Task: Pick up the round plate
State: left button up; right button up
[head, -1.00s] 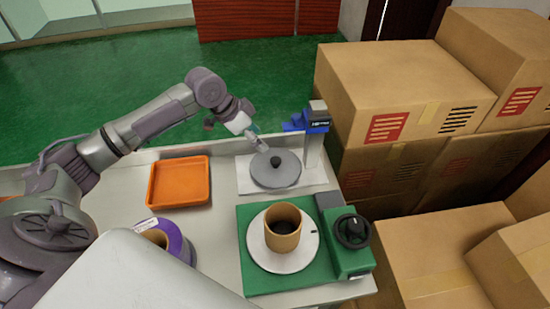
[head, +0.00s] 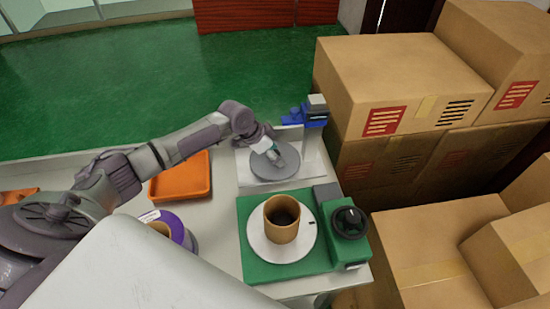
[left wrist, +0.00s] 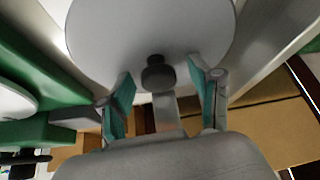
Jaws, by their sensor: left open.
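The round plate (head: 288,165) is a grey disc with a dark knob in its middle. It lies on the white base of a stand at the back of the table. In the left wrist view the plate (left wrist: 200,30) fills the upper middle, and its dark knob (left wrist: 157,73) shows between my fingers. My left gripper (head: 275,157) is over the plate, and its arm hides part of it. In the left wrist view my left gripper (left wrist: 162,85) is open, with teal pads on either side of the knob. I cannot tell whether they touch it. My right gripper is not in view.
A blue-headed post (head: 313,135) stands at the plate's right. In front is a green device (head: 255,277) with a white disc and a tan cylinder (head: 282,225). An orange tray (head: 182,183) and a purple roll (head: 172,222) are at left. Cardboard boxes (head: 405,70) stack at right.

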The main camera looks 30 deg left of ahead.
pick_arm(q)
grip_shut()
dwell(0.3)
jog(key=shift+r, duration=0.2)
